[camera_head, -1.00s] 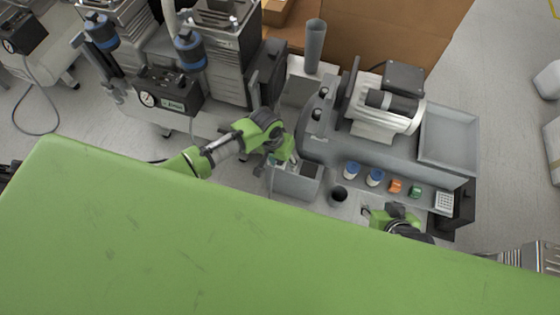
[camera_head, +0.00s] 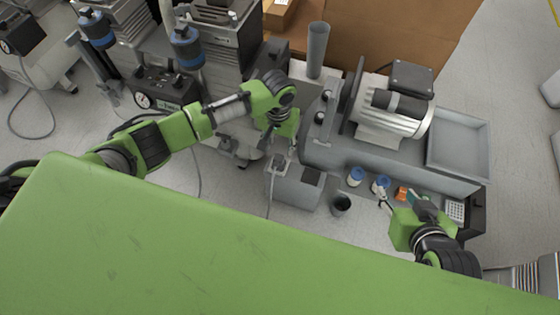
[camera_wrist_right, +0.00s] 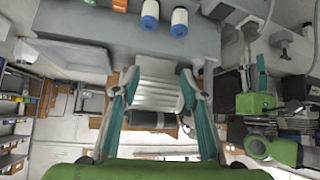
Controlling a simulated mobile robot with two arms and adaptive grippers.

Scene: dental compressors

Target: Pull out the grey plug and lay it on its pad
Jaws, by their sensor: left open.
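A small grey piece, which looks like the grey plug (camera_head: 280,163), is on the left part of the top of a grey box (camera_head: 297,191). A thin cable runs down from it over the box's front. I cannot tell whether it is seated or lying loose. A dark square pad (camera_head: 312,176) is on the right part of the box's top. My left gripper (camera_head: 283,148) is open just above and behind the grey piece, apparently clear of it. My right gripper (camera_head: 392,201) hangs over the bench's front right; in the wrist view its fingers (camera_wrist_right: 157,75) are apart and empty.
Two blue-topped jars (camera_head: 356,176), an orange block (camera_head: 401,193) and a dark cup (camera_head: 341,203) are near my right gripper. A motor (camera_head: 394,113) and an empty grey tray (camera_head: 460,143) stand behind. A tall grey tube (camera_head: 317,48) rises behind the box.

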